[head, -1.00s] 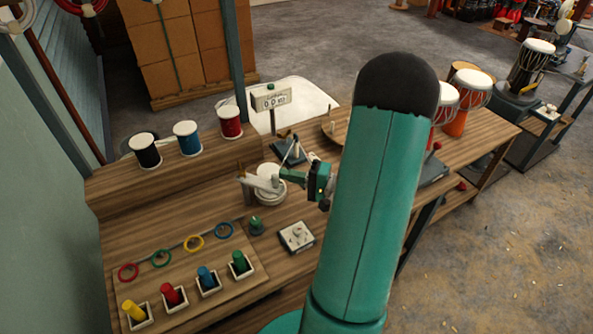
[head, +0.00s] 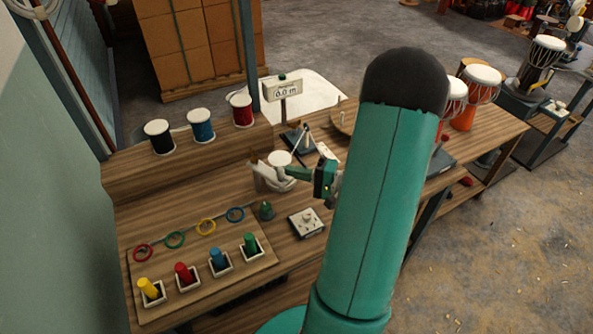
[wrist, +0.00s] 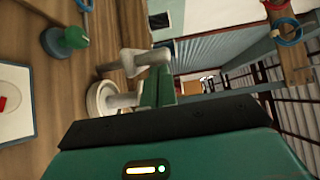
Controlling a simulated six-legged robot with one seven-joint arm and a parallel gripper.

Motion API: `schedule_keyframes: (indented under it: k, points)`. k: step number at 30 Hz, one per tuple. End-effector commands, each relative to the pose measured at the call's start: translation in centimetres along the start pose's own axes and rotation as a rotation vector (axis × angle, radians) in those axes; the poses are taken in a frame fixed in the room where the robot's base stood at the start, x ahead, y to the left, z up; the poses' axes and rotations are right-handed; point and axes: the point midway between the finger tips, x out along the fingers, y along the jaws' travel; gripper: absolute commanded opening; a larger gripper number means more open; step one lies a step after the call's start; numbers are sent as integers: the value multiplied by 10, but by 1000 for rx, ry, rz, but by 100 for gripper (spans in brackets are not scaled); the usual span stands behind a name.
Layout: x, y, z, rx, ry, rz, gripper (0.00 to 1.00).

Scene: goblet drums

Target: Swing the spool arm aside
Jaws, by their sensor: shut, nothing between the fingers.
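The spool arm (head: 261,177) is a pale grey piece on the bench beside a white round spool (head: 280,158). In the wrist view the grey arm (wrist: 146,60) stands out above a white round base (wrist: 100,98). My gripper (head: 288,173) is shut and empty, and reaches in from the right at the spool arm. In the wrist view its green fingers (wrist: 160,88) are together and overlap the arm's right side. I cannot tell whether they touch it. The gripper hides part of the spool base.
A control box with a knob (head: 307,222) and a green knob (head: 266,210) stand in front. Coloured rings and pegs in square holders lie front left. Three thread spools (head: 201,125) stand on the raised shelf (head: 185,160). Drums stand right.

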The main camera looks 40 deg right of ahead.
Motion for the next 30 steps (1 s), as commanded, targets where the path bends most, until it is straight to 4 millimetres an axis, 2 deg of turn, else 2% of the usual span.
schedule_keyframes:
  k: [14,24,30]
  points:
    - [-1,0,-8,0,-1,0,0]
    - [-8,0,-34,-1,-9,0,0]
    - [-47,0,-18,0,-6,1,0]
